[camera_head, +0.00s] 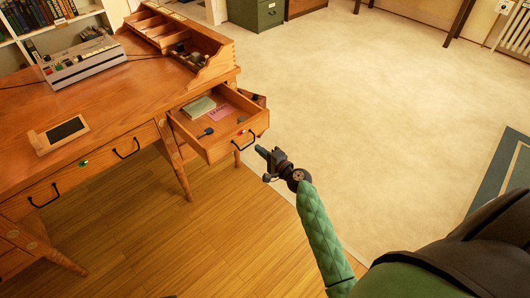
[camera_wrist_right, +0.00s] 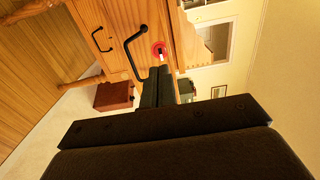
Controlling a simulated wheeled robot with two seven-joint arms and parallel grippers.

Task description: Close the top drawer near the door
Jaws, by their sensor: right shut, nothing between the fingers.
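The open top drawer (camera_head: 225,143) sticks out from the right end of the wooden desk. A green book (camera_head: 199,107), a pink paper (camera_head: 220,113) and small items lie in it. Its front has a black bar handle (camera_head: 243,140), also seen in the right wrist view (camera_wrist_right: 131,53). My right gripper (camera_head: 262,152) is shut and empty, just in front of the drawer front near the handle. In the wrist view its fingertips (camera_wrist_right: 158,72) point at the front, close to a red round tag (camera_wrist_right: 158,48). I cannot tell whether they touch. My left gripper is out of view.
The desk (camera_head: 100,100) carries a grey device (camera_head: 85,63), a small framed panel (camera_head: 60,133) and an organizer (camera_head: 180,40). Other desk drawers are shut. A green cabinet (camera_head: 258,14) stands at the back. The pale carpet to the right is clear.

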